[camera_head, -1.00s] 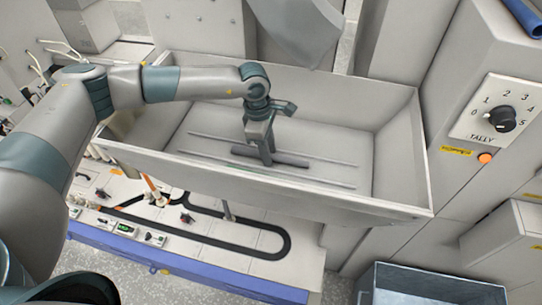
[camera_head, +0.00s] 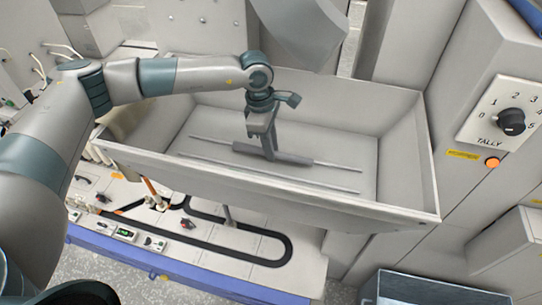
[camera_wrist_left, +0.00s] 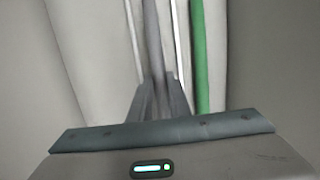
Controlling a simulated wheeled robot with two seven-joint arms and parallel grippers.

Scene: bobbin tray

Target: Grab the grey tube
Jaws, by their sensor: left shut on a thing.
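A dark grey tube (camera_head: 294,158) is in the long pale tray (camera_head: 345,150), over its floor. My left gripper (camera_head: 270,157) reaches down from above and is shut on the tube near its middle, with tube showing on both sides of the fingers. In the head view the tube overlaps the far thin rail and seems slightly raised. In the left wrist view the tube (camera_wrist_left: 151,35) runs up from between the two fingers (camera_wrist_left: 160,92). My right gripper is not in view.
Two thin rails lie along the tray floor. A green strip or tube (camera_wrist_left: 200,50) shows beside the rails in the left wrist view. The tray's walls stand around the gripper. A TALLY dial (camera_head: 511,121) is on the right cabinet, and a bin (camera_head: 440,288) stands at lower right.

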